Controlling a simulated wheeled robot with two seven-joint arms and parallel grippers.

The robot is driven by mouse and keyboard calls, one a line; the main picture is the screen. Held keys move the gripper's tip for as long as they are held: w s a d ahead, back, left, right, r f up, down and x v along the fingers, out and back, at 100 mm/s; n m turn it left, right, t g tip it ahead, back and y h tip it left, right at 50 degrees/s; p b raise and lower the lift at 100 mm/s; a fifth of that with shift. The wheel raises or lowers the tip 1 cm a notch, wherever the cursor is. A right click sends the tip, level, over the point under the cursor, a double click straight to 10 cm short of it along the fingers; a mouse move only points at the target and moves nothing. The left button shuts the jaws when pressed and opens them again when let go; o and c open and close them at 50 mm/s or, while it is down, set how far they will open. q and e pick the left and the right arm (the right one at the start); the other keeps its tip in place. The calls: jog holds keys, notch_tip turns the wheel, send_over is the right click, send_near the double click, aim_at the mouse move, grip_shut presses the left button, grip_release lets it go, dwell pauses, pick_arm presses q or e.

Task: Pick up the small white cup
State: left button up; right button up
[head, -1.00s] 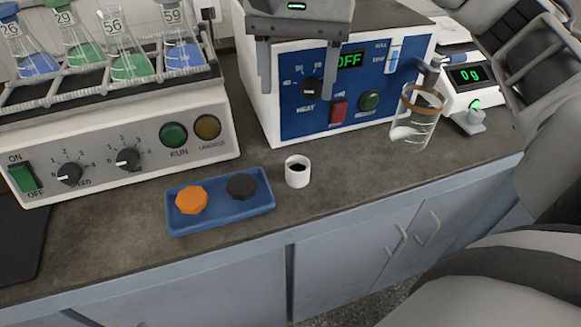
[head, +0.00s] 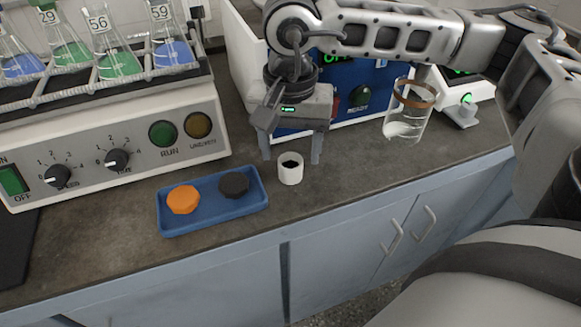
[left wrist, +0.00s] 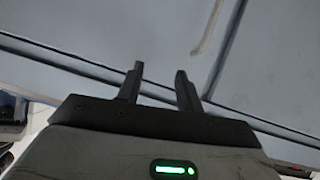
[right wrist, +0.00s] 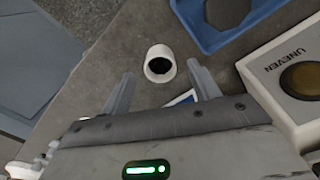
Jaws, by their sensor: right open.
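The small white cup (head: 290,170) stands upright on the dark counter, to the right of the blue tray, with a dark inside. My right gripper (head: 291,158) is open and empty, pointing down just behind and above the cup. In the head view its fingertips show on either side of the cup's top. In the right wrist view the cup (right wrist: 160,64) lies beyond the open fingertips (right wrist: 164,72), roughly between their lines. My left gripper (left wrist: 158,72) shows only in its own wrist view, with fingers apart and nothing between them, facing pale cabinet fronts.
The blue tray (head: 214,217) holds an orange cap (head: 183,199) and a black cap (head: 234,184) left of the cup. The shaker (head: 110,150) with flasks stands at left. A blue-fronted heater (head: 375,85) is behind my right gripper. A glass beaker (head: 407,120) stands right of it.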

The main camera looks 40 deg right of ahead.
jog(key=shift+f, duration=0.95)
jog(key=c, duration=1.1)
jog(key=shift+o, duration=0.2)
jog(key=shift+r, duration=0.1)
